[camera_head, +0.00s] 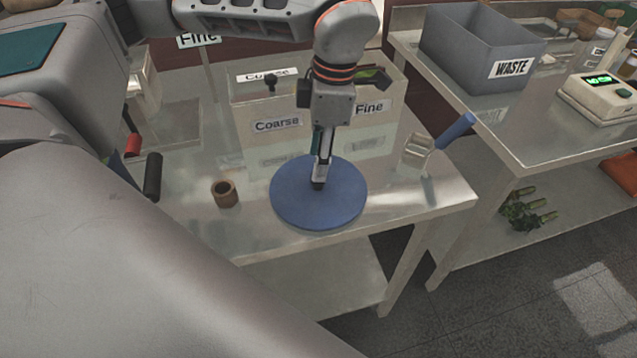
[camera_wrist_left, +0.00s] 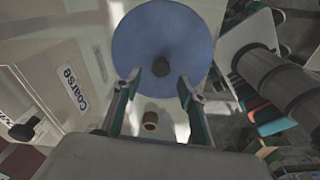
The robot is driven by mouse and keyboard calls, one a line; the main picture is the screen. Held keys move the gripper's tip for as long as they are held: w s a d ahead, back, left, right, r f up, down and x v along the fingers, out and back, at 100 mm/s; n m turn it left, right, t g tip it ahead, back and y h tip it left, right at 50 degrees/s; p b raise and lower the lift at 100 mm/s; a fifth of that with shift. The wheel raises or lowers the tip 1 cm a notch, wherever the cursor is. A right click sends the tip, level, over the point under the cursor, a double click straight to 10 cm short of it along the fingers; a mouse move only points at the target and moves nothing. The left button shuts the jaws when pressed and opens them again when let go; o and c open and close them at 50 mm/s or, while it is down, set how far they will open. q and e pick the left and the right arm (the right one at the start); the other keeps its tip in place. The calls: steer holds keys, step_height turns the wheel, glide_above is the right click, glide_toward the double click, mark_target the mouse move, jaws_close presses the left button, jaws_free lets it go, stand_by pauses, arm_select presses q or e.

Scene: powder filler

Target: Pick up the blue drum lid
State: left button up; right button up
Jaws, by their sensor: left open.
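The blue drum lid (camera_head: 340,208) is a flat round disc on the metal table, near its front edge in the head view. In the left wrist view the lid (camera_wrist_left: 140,50) fills the top middle, with a dark knob (camera_wrist_left: 161,66) at its centre. My left gripper (camera_head: 319,184) points down over the middle of the lid. In the left wrist view its two fingers (camera_wrist_left: 161,88) are apart, one on each side below the knob. Whether they touch the knob cannot be told. In the head view the gripper hides the knob. My right gripper is not in view.
A box labelled Coarse (camera_head: 277,125) and Fine stands behind the lid. A small brown cup (camera_head: 224,194) is left of the lid. A blue-handled tool (camera_head: 455,130) is to the right. A grey WASTE bin (camera_head: 462,55) and a scale (camera_head: 597,97) are on another table.

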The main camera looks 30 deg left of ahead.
mark_target(303, 204)
arm_select(q)
step_height(303, 204, down, 6)
steer(key=shift+s+r, duration=0.1)
steer(key=shift+r, duration=0.05)
jaws_close()
